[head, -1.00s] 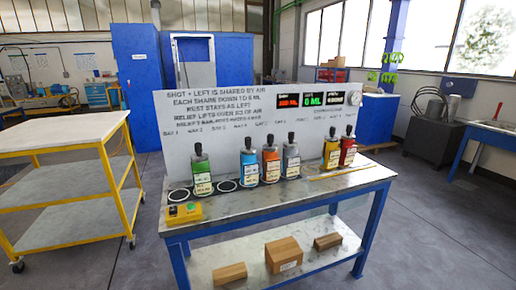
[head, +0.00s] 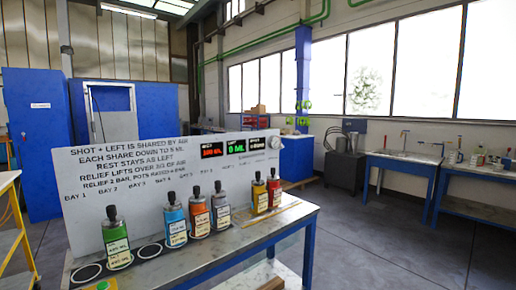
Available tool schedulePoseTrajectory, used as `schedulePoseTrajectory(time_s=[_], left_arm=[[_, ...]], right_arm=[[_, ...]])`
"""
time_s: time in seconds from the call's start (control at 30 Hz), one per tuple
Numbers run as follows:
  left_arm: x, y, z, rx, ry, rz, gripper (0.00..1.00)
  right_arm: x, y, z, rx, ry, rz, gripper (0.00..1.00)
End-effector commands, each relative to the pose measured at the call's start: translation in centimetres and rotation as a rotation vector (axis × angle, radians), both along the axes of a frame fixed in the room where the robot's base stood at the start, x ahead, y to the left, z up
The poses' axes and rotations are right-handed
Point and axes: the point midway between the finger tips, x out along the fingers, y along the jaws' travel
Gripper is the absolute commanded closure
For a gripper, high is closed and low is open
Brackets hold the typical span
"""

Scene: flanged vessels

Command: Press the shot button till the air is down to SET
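The yellow box with a green button (head: 103,286) is at the bottom edge, mostly cut off. The white board (head: 85,190) carries printed rules and bay labels. On it are a red display (head: 212,150), a green display reading 0 ML (head: 235,147), a small third display (head: 262,146) and a round dial (head: 275,142); the dial and red digits are too small to read surely. Labelled vessels stand upright before it: green (head: 116,238), blue (head: 174,225), orange (head: 199,219), grey-blue (head: 221,211), yellow (head: 260,196) and red (head: 274,191). Neither gripper is in view.
The metal-topped bench (head: 225,242) has two empty black-and-white rings (head: 86,273) (head: 150,251) beside the green vessel. A thin yellowish strip lies at its right. A yellow-framed cart (head: 15,225) stands left. A sink bench (head: 402,163) is at right. The floor right of the bench is clear.

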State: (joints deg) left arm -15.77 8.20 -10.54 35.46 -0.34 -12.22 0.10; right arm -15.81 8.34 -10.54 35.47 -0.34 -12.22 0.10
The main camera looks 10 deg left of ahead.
Motion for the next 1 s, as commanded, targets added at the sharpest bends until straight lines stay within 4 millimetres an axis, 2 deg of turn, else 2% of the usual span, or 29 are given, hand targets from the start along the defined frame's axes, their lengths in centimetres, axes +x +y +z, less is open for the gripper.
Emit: schedulePoseTrajectory(time_s=[0.03,0.27,1.0], left_arm=[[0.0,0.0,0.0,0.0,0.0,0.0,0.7],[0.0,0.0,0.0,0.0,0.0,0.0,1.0],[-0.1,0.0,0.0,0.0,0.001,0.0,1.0]], right_arm=[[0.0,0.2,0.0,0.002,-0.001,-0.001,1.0],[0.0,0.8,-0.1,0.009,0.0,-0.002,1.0],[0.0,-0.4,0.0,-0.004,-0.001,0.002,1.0]])
